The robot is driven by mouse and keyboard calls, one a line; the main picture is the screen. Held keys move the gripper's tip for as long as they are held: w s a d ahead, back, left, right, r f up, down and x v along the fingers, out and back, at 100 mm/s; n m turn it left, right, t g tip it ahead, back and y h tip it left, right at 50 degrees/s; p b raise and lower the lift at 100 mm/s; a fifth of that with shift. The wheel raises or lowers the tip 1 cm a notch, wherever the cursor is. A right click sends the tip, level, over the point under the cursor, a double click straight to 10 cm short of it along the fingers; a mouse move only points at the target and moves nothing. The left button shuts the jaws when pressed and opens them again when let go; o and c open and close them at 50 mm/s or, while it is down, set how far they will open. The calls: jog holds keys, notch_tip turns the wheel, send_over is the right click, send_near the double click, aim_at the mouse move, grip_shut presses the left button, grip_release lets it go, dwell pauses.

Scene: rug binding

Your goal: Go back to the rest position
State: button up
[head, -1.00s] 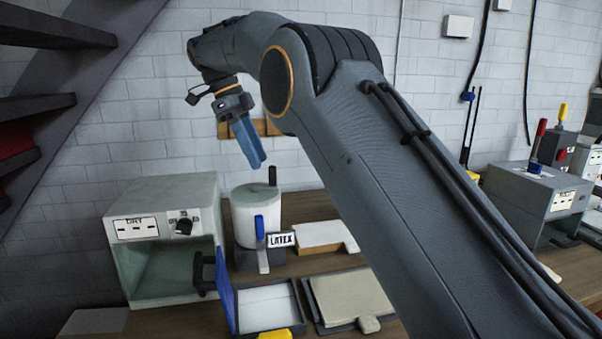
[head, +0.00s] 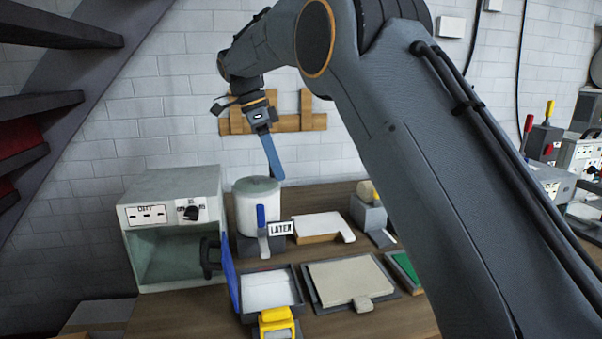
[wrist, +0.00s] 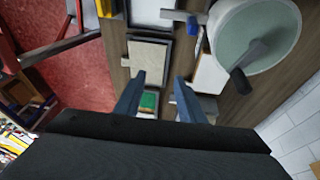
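My gripper (head: 274,160) hangs from my raised arm, pointing down, in front of the brick wall and above the bench. In the head view its blue fingers overlap. In the wrist view my gripper (wrist: 158,98) shows two blue fingers spread apart, with nothing held between them. A white latex pot (head: 243,215) stands on the bench below it, and the pot (wrist: 258,38) also shows at the upper right of the wrist view. The gripper touches nothing that I can see.
A grey dryer box (head: 137,243) with an open front stands left on the bench. A white tray (head: 270,288), a beige board (head: 338,281) and a yellow object (head: 277,319) lie in front. Grey equipment (head: 580,152) stands at the right. Dark stairs (head: 60,105) rise at the left.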

jog(key=s+d+f+n+y, duration=0.1)
jog(key=s+d+f+n, duration=0.45)
jog(key=d, duration=0.25)
jog(key=s+d+f+n+y, duration=0.2)
jog(key=s+d+f+n, duration=0.2)
jog(key=d+f, duration=0.4)
jog(key=s+d+f+n+t, duration=0.1)
jog(key=s+d+f+n, duration=0.2)
jog(key=s, duration=0.6)
jog(key=s+d+f+n, duration=0.3)
jog(key=s+d+f, duration=0.2)
jog(key=s, duration=0.5)
jog(key=shift+d+f+t+y, duration=0.25)
jog(key=shift+d+t+y, duration=0.15)
jog(key=shift+d, duration=0.45)
jog(key=shift+s, duration=0.1)
jog(key=shift+c, duration=0.6)
